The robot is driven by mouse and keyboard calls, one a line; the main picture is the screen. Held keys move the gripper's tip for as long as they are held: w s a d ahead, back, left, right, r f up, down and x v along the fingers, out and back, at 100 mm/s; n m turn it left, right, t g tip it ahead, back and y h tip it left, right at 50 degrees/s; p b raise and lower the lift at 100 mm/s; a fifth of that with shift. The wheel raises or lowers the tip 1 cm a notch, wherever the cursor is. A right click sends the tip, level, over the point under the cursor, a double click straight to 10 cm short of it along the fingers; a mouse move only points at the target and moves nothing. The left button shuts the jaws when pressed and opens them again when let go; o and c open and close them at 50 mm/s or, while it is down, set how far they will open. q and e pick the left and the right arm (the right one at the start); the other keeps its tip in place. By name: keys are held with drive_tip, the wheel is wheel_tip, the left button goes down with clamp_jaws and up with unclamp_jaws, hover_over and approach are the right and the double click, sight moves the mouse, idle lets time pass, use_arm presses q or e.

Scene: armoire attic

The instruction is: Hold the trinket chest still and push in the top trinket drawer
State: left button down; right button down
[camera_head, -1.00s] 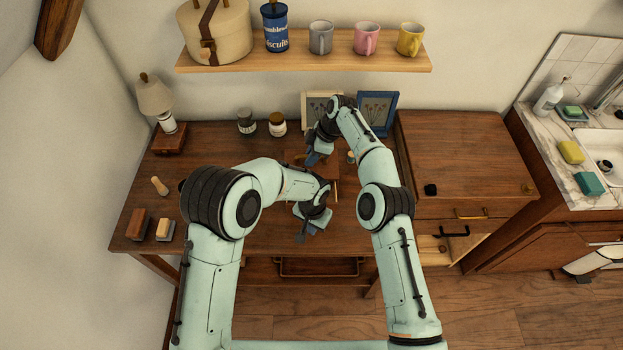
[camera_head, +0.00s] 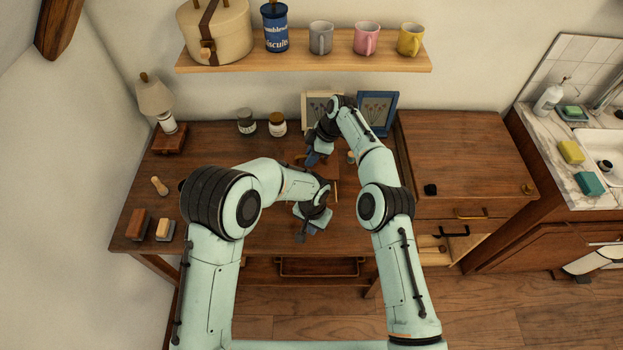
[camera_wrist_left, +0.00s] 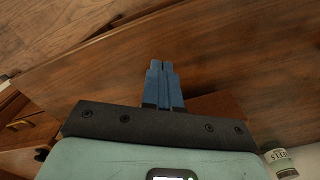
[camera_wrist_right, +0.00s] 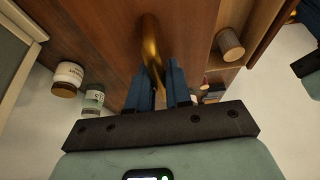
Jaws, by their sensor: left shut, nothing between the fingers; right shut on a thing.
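The trinket chest (camera_head: 336,188) is mostly hidden by my arms in the head view; only slivers of brown wood show. In the right wrist view, a brass handle (camera_wrist_right: 151,48) runs between the fingers of my right gripper (camera_wrist_right: 165,72), which is shut on it above brown wood. My right gripper (camera_head: 313,158) is at the back of the chest in the head view. My left gripper (camera_head: 300,238) is shut and empty near the desk's front edge. Its closed blue fingers (camera_wrist_left: 162,70) show over the desk top in the left wrist view. The top trinket drawer cannot be made out.
The desk (camera_head: 215,165) holds a lamp (camera_head: 158,105), two jars (camera_head: 277,125), picture frames (camera_head: 377,113) and small blocks (camera_head: 165,229). A cabinet (camera_head: 460,150) with a partly open drawer (camera_head: 455,243) stands at right. A shelf (camera_head: 300,62) with mugs hangs above.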

use_arm(q)
drive_tip(key=shift+w, duration=4.45)
drive_tip(key=shift+s, duration=0.1)
idle(0.4)
drive_tip(key=shift+s, duration=1.95)
drive_tip(key=shift+r, duration=4)
use_arm(e)
drive_tip(key=c, duration=1)
unclamp_jaws()
drive_tip(key=shift+o, duration=0.2)
drive_tip(key=shift+r, duration=0.1)
